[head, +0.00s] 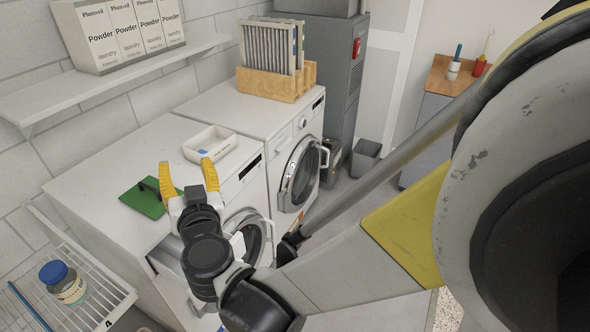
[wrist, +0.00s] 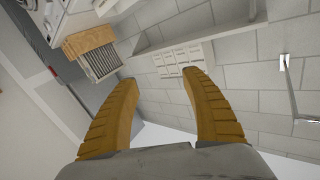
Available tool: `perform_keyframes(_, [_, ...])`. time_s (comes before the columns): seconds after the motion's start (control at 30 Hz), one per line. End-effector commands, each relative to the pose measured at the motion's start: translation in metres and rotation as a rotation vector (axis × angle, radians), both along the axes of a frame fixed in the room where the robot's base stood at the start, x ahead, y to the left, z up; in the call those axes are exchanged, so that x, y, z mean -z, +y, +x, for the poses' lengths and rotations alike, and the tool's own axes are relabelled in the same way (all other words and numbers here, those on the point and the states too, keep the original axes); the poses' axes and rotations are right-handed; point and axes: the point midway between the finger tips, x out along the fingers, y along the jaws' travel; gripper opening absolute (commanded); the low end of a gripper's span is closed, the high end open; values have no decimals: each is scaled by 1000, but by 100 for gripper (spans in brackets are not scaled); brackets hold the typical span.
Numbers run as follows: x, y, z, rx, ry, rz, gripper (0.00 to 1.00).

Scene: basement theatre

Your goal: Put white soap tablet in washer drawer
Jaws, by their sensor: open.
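A shallow white tray (head: 226,146) sits on the white washers' tops, behind my gripper. A small blue-marked pale item (head: 203,151) lies in it; it may be the soap tablet, but it is too small to tell. The near washer (head: 100,188) has a round door, partly hidden by my arm. A dark gap and pale panel (head: 165,258) at its upper front, left of my wrist, may be the drawer pulled out; I cannot tell. My gripper (head: 187,172) is open and empty, its yellow fingers pointing up over the near washer; they also show in the wrist view (wrist: 158,82).
A green dustpan-like item (head: 143,198) lies on the near washer. A wooden rack (head: 270,85) stands on the far washer (head: 225,103). Powder boxes (head: 128,32) stand on the wall shelf (head: 110,82). A wire rack (head: 98,300) holds a blue-lidded jar (head: 70,288).

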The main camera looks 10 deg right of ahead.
Motion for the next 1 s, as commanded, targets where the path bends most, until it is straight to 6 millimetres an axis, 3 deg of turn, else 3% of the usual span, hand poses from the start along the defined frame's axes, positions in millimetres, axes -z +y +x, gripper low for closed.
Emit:
perform_keyframes(0.03, [-34,-18,4,-48,-57,7,56])
perform_keyframes(0.1, [-65,-30,0,-145,-88,-7,56])
perform_keyframes(0.2, [-72,-54,-17,-260,-21,-70,56])
perform_keyframes(0.27, [-58,-77,-31,-296,79,-119,56])
perform_keyframes(0.37, [-16,-131,-63,-276,317,-197,56])
perform_keyframes(0.5, [40,-221,-119,-109,652,-256,56])
perform_keyframes(0.6, [62,-265,-152,11,801,-267,56])
perform_keyframes(0.77, [73,-295,-177,109,898,-270,56])
perform_keyframes(1.0, [74,-297,-179,114,906,-271,56])
